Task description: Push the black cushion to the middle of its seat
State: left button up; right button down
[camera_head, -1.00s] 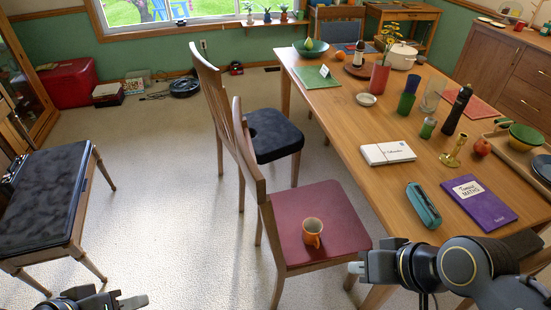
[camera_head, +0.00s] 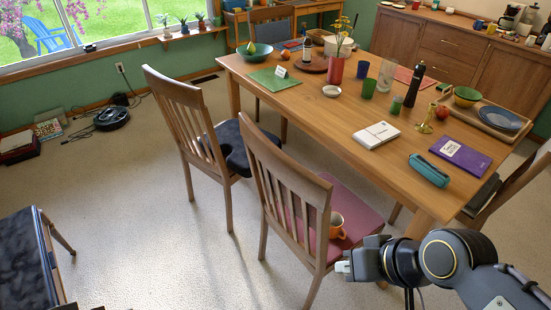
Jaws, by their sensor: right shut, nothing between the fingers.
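The black cushion (camera_head: 232,137) lies on the seat of the farther wooden chair (camera_head: 172,95), whose seat is partly under the table. The chair's slatted back and the nearer chair's back hide parts of the cushion, so I cannot tell how well it is centred. My right gripper (camera_head: 344,268) is shut and empty at the lower right. It appears in front of the nearer chair's red seat, well apart from the black cushion. My left gripper is not in view.
The laden wooden table (camera_head: 325,105) stands beyond both chairs. A dark-topped bench (camera_head: 22,255) is at lower left. The floor (camera_head: 150,235) between is clear.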

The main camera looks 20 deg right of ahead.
aim_at(230, 141)
jog(key=i+j+z, duration=0.3)
jog(key=i+j, duration=0.2)
jog(key=j, duration=0.2)
jog(key=i+j+z, duration=0.15)
jog(key=j, duration=0.2)
jog(key=i+j+z, duration=0.15)
jog(key=j, duration=0.25)
jog(key=i+j+z, duration=0.35)
jog(key=i+j, duration=1.1)
jog(key=i, duration=0.25)
